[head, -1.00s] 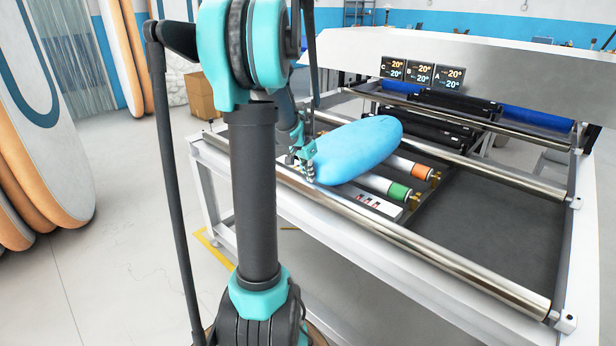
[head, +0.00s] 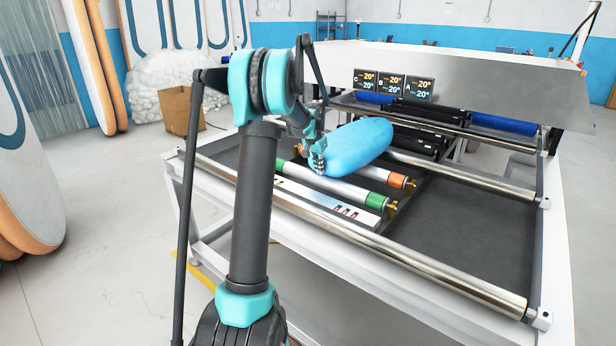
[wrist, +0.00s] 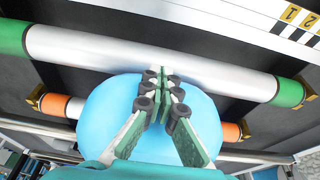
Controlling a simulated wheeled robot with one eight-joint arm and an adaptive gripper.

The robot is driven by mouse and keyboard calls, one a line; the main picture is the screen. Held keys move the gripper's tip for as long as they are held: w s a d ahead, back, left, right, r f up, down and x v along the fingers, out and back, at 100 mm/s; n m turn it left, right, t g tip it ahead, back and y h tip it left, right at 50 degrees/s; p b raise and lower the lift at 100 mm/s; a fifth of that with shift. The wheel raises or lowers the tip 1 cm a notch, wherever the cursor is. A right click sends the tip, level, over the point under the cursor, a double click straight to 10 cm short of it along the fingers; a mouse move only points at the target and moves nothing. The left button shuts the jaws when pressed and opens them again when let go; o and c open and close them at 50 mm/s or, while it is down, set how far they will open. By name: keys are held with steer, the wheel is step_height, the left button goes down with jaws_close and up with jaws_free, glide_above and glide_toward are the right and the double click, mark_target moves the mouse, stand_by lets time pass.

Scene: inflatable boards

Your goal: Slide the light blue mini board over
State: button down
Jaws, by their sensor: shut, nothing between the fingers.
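The light blue mini board (head: 358,146) lies on the machine bed, over the orange-ended roller (head: 398,180) and against or close to the green-ended roller (head: 340,188). My gripper (head: 319,168) is at its near left end, fingers shut and empty. In the wrist view the board (wrist: 95,122) fills the lower middle, and my gripper (wrist: 160,95) lies over its rounded end. The fingertips reach near the silver green-ended roller (wrist: 225,76). Whether the fingers press on the board is not clear.
A white strip with markings (head: 325,205) lies in front of the rollers. A long steel bar (head: 420,265) runs along the bed's near edge. The dark bed (head: 470,225) is clear at right. Display screens (head: 392,85) stand behind. A cardboard box (head: 181,108) is on the floor at left.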

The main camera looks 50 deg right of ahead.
mark_target(336, 144)
steer(key=d, duration=0.5)
steer(key=w+d, duration=0.1)
steer(key=d, duration=1.1)
steer(key=shift+w, duration=0.15)
steer(key=shift+a, duration=0.3)
steer(key=a, duration=0.2)
steer(key=a+r, duration=0.1)
steer(key=a, duration=0.1)
steer(key=shift+s, duration=0.25)
steer(key=v, duration=0.9)
steer(key=shift+d, duration=0.15)
steer(key=shift+w, duration=0.1)
